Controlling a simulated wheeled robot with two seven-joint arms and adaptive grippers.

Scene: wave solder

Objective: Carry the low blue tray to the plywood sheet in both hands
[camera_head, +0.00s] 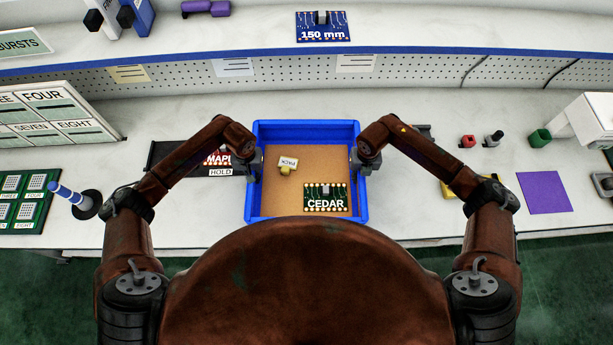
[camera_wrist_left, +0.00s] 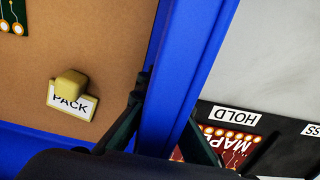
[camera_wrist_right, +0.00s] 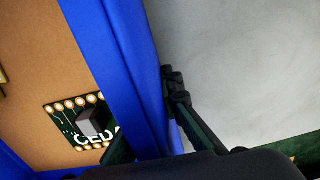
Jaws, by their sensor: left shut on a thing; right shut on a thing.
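The low blue tray (camera_head: 306,126) stands on the pale worktop in front of me, with a brown floor inside. In it are a yellow block with a PACK label (camera_head: 287,163) and a green CEDAR board (camera_head: 325,198). My left gripper (camera_head: 256,166) is shut on the tray's left wall; the left wrist view shows its fingers on both sides of that wall (camera_wrist_left: 188,60). My right gripper (camera_head: 364,161) is shut on the right wall (camera_wrist_right: 115,65), seen in the right wrist view. I cannot make out a separate plywood sheet.
A black HOLD tray (camera_head: 165,150) with a red MAPLE board (camera_head: 215,158) lies close left of the tray. A blue-handled tool (camera_head: 70,194) stands further left. At right are a yellow item (camera_head: 447,190), a purple sheet (camera_head: 544,192) and small blocks. A perforated back panel (camera_head: 300,70) runs behind.

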